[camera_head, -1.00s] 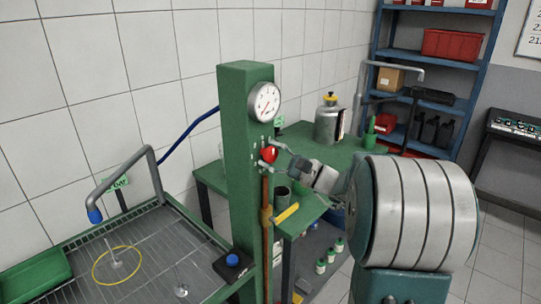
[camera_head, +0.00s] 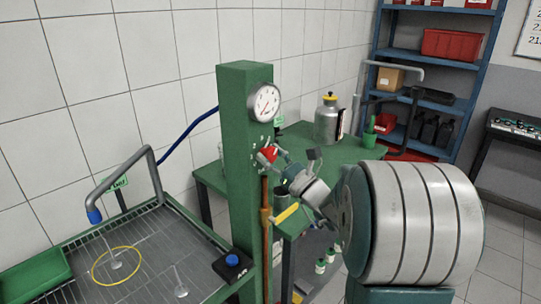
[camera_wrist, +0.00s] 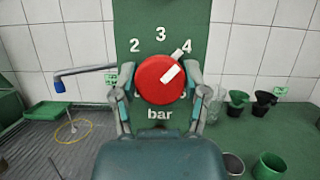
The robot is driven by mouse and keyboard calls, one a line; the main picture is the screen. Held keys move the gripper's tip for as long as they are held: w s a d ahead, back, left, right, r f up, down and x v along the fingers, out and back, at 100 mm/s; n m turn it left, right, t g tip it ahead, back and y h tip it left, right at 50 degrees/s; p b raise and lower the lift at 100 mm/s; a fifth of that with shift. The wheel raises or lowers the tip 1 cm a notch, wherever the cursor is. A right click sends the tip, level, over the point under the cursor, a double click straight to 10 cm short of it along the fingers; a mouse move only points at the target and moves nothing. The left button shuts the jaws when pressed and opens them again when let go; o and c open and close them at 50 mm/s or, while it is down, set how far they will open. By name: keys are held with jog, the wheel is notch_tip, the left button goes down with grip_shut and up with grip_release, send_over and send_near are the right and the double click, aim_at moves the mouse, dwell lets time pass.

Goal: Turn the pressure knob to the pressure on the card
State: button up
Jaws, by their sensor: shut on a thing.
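The red pressure knob (camera_wrist: 150,80) sits on the front of the green post (camera_head: 242,150). My gripper (camera_wrist: 160,88) is shut on its left and right sides. The knob's white pointer mark slants up to the right, towards the printed 4. The 2, 3, 4 and "bar" are readable in the wrist view; the lower side numbers are hidden by my fingers. In the head view the knob (camera_head: 267,154) is partly covered by my gripper. The round gauge (camera_head: 265,102) is above it, its reading too small to tell. A green card (camera_head: 117,184) stands behind the wash tray, its text unreadable.
The wire-mesh tray (camera_head: 190,238) with a bent tap (camera_head: 127,165) and yellow ring (camera_head: 116,266) lies left of the post. A green bench (camera_head: 330,148) with a metal canister (camera_head: 327,120) stands behind. Cups stand at the wrist view's right.

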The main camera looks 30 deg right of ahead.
jog(key=shift+f+m, duration=0.3)
jog(key=shift+m, duration=0.3)
jog(key=o, duration=1.1)
jog(key=shift+o, duration=0.2)
jog(key=shift+r, duration=0.1)
jog(key=v, duration=1.2)
jog(key=shift+a, duration=0.1)
